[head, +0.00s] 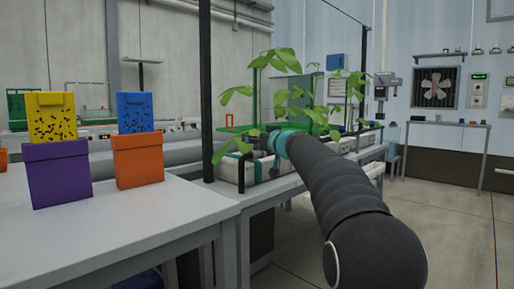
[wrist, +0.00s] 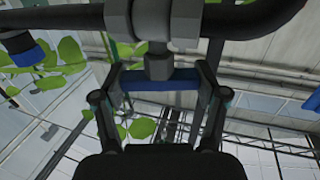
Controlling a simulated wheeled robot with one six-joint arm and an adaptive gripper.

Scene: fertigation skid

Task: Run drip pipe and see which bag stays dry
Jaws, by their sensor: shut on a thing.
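My gripper (wrist: 158,92) is shut on a blue valve handle (wrist: 135,84) in the wrist view. The handle is a bar joined by a grey stem to a grey valve body (wrist: 152,20) on a dark pipe (wrist: 240,18). In the head view my gripper (head: 272,144) is at the plant bench, and the handle is hidden there. Leafy plants (head: 240,95) rise from white bags or troughs (head: 228,171) on the bench. Whether any bag is wet or dry cannot be told.
A second blue fitting (wrist: 25,52) sits at the pipe's left end. Yellow (head: 55,115), blue (head: 135,112), purple (head: 58,172) and orange (head: 139,160) containers stand on the grey table (head: 150,215) at left. A black post (head: 206,90) rises beside the bench. The right floor (head: 440,225) is clear.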

